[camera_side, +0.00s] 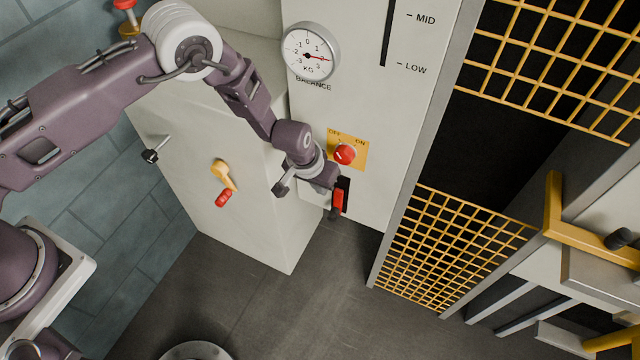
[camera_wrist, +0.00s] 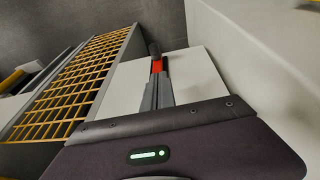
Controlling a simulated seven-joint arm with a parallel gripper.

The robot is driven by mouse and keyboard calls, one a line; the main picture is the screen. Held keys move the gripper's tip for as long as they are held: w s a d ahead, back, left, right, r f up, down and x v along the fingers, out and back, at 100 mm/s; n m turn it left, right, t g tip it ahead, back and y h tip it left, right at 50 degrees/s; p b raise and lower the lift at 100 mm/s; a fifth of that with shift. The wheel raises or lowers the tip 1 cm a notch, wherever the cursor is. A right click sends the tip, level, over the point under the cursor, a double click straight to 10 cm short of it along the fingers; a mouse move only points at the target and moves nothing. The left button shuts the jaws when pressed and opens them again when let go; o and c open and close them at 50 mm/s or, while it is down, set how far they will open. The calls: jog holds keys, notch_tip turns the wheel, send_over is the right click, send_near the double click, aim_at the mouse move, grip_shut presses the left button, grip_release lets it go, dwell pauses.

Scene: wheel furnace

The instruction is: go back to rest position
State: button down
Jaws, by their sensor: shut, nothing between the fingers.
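My gripper (camera_side: 326,184) is in front of the lower part of the white panel (camera_side: 365,190), beside a red lever handle (camera_side: 338,201) in a black slot. In the wrist view, the two grey fingers (camera_wrist: 157,92) are together with nothing held between them. The red handle (camera_wrist: 157,66) with its dark end shows just beyond the fingertips. I cannot tell whether the fingers touch the handle. My arm reaches in from the left, bent over the pale cabinet (camera_side: 210,140).
A red knob (camera_side: 345,154) on a yellow OFF/ON plate sits just above the slot, and a balance dial (camera_side: 310,52) higher up. The cabinet carries a yellow-and-red lever (camera_side: 222,180) and a black-tipped handle (camera_side: 151,155). A yellow grille (camera_side: 450,245) stands at right.

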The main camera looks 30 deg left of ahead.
jog(key=shift+s+r, duration=0.15)
jog(key=shift+r, duration=0.3)
jog(key=a+r+h, duration=0.1)
jog(key=a+r, duration=0.2)
jog(key=r, duration=1.7)
jog(key=s+a+r+t, duration=0.1)
jog(key=s+a+r, duration=0.2)
jog(key=r, duration=0.4)
jog(key=s+a+r, duration=0.2)
jog(key=s+r, duration=0.1)
jog(key=r, duration=0.3)
jog(key=s+a+r, duration=0.6)
jog(key=s+r, duration=0.2)
jog(key=s, duration=0.3)
jog(key=s+a+y, duration=0.1)
jog(key=s+a, duration=0.1)
jog(key=s, duration=0.5)
jog(key=s+a+t, duration=0.1)
jog(key=s+a, duration=0.2)
jog(key=s, duration=0.4)
jog(key=shift+s+y, duration=0.35)
jog(key=shift+y, duration=0.05)
